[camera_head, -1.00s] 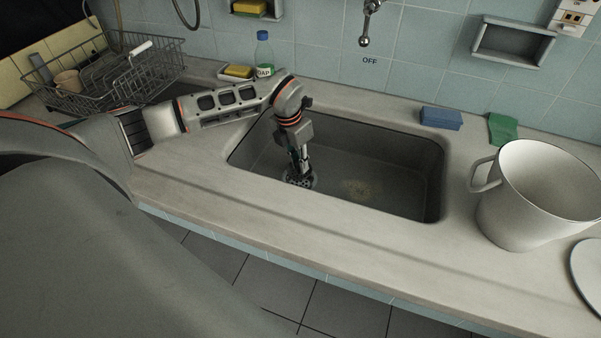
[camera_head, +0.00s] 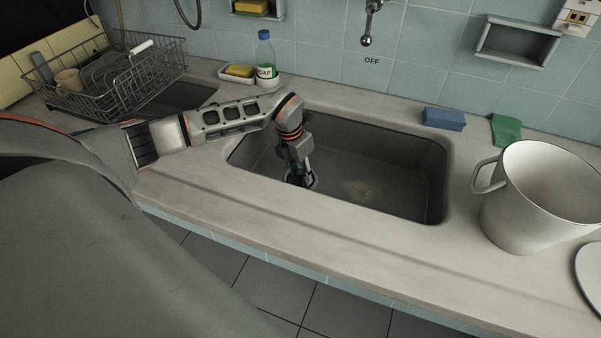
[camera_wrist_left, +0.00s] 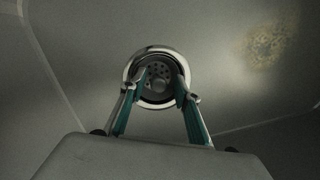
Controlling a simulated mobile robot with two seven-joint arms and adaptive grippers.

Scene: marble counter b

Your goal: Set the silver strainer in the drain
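The silver strainer (camera_wrist_left: 159,72), a round disc with small holes and a central knob, lies inside the bright ring of the drain (camera_wrist_left: 144,55) on the sink floor. I cannot tell whether it is fully seated. My left gripper (camera_head: 300,181) reaches down into the left part of the sink, over the drain. In the left wrist view its two teal-lined fingers (camera_wrist_left: 161,84) stand apart on either side of the knob, with space between them. In the head view the gripper hides most of the strainer. My right gripper is not in view.
The sink basin (camera_head: 400,190) has a brownish stain (camera_head: 361,190) on its floor. A blue sponge (camera_head: 443,119), a green cloth (camera_head: 506,129) and a large white pot (camera_head: 522,205) stand to the right. A soap bottle (camera_head: 265,60) and dish rack (camera_head: 110,80) are behind and left.

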